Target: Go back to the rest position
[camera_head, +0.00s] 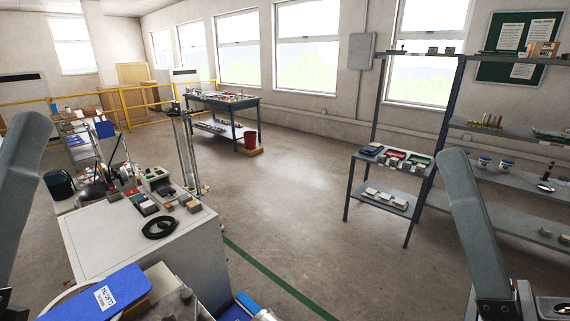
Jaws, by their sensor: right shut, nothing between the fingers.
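My right arm comes up at the lower right as a long grey link, and its right gripper (500,300) is low by the bottom edge, partly cut off. It is shut with nothing in it. My left arm shows as a grey link at the left edge; its gripper is out of view. No object is held in the part of the right gripper that shows.
A white-topped bench (95,245) with tools and a black ring (160,227) stands at lower left. A blue labelled case (100,298) is in front of it. A small shelf table (385,162) and metal rack (490,135) stand right. The middle floor (290,200) is clear.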

